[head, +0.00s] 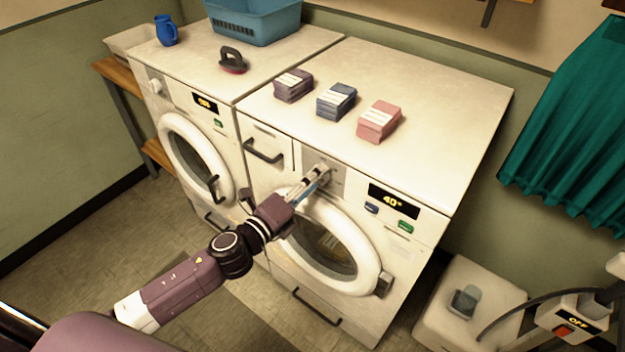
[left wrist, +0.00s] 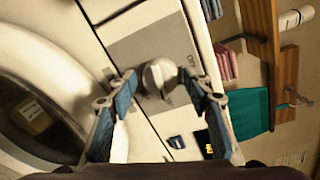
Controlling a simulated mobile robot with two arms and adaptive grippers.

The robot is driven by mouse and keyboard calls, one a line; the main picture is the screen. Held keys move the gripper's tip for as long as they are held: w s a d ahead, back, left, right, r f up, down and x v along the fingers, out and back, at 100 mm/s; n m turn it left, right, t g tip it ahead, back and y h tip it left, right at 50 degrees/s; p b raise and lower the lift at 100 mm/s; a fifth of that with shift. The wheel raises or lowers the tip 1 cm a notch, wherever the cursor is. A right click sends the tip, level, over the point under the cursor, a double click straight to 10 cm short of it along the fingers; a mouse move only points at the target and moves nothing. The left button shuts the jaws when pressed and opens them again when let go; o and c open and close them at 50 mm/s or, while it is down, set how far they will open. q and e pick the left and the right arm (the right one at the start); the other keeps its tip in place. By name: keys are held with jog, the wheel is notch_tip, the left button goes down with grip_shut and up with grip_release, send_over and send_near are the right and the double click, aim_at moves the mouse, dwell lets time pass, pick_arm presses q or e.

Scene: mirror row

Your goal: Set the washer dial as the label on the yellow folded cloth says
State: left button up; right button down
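The right washer (head: 460,215) has a display (head: 393,200) reading "40°". Its pale round dial (left wrist: 160,77) sits on a grey panel in the left wrist view; in the head view my gripper hides it. My left gripper (head: 322,172) is open at this panel. In the left wrist view its blue fingers (left wrist: 163,88) stand on either side of the dial, with gaps visible. A yellowish piece (left wrist: 32,117) with a pale patch shows behind the round door glass; I cannot read it. It also shows faintly in the head view (head: 331,242). My right gripper is not in view.
Purple (head: 293,86), blue (head: 336,102) and pink (head: 379,122) folded cloths with labels lie on the washer top. A teal curtain (head: 570,125) hangs right.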

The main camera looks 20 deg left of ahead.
pick_arm(q)
jog(key=shift+o, duration=0.2)
jog(key=shift+s, duration=0.1)
jog(key=v, duration=1.2)
dwell(0.3)
jog(key=s+a+f+n+g+y, duration=0.2)
jog(key=s+a+f+n, duration=0.15)
jog(key=f, duration=0.75)
jog(key=s+a+f+n+g+y, duration=0.25)
jog(key=f+n, duration=0.25)
jog(key=f, duration=0.7)
jog(key=s+a+f+n+g+y, duration=0.15)
jog(key=a+f+n, duration=0.25)
jog(key=f, duration=0.7)
jog(key=s+d+f+n+g, duration=0.1)
jog(key=s+f+n+g, duration=0.4)
jog(key=s+f, duration=0.85)
jog(key=s+d+f+n+g, duration=0.2)
jog(key=s+d+f+n, duration=0.1)
jog(key=s, duration=0.6)
jog(key=s+d+f+n+g, duration=0.2)
jog(key=s+f, duration=0.4)
jog(key=s, duration=0.3)
jog(key=shift+d+n, duration=0.55)
jog(key=shift+d, duration=0.2)
